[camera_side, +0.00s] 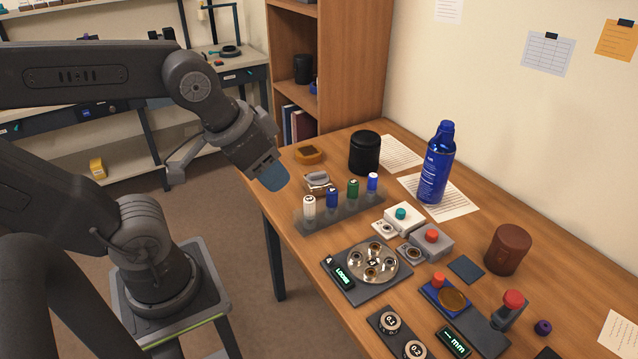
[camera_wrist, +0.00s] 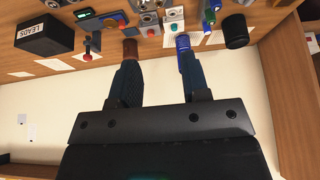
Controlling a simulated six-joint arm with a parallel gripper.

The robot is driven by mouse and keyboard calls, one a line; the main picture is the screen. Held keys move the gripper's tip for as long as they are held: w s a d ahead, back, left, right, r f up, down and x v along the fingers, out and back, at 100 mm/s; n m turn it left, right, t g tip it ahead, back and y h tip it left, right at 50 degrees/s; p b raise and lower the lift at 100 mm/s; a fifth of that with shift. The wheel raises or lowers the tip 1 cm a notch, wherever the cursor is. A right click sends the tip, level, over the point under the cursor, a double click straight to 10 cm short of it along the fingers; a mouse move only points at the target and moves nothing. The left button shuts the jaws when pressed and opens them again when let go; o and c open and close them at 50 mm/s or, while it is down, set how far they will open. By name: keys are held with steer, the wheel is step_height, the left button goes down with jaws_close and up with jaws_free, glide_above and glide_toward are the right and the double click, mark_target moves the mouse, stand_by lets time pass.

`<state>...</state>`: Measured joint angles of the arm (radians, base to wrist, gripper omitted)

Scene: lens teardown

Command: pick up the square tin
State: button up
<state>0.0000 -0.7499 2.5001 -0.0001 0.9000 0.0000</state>
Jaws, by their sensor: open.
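A small, squarish silver tin (camera_side: 318,182) sits on the wooden table near its left edge, behind the row of small bottles. My gripper (camera_side: 272,176) hangs in the air at the left of the tin in the side view, apart from it. In the wrist view my gripper (camera_wrist: 158,64) has its two dark blue fingers spread with nothing held between them. I cannot make out the tin clearly in the wrist view.
A rack with several small bottles (camera_side: 332,198) stands in front of the tin. A black cylinder (camera_side: 365,153) and an amber dish (camera_side: 308,154) are close behind it. A tall blue can (camera_side: 436,165) stands farther right. A wooden shelf (camera_side: 345,60) rises behind.

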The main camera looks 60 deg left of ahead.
stand_by(0.3)
steer(key=o, duration=1.1)
steer(key=shift+w, duration=0.1)
steer(key=m+g+y, duration=0.4)
steer(key=m+g, duration=0.1)
steer(key=m, duration=1.5)
glide_above(318, 177)
steer(key=d, duration=0.3)
step_height(318, 177, down, 16)
steer(key=x, duration=0.7)
steer(key=shift+s+a+f, duration=0.2)
steer(key=shift+s+f, duration=0.05)
steer(key=shift+s, duration=0.05)
steer(key=shift+w+d+x, duration=0.1)
steer(key=shift+d+x, duration=0.05)
steer(key=shift+x, duration=1.45)
steer(key=shift+w+d+x, duration=0.1)
steer(key=shift+d+x, duration=0.05)
steer(key=shift+x, duration=1.45)
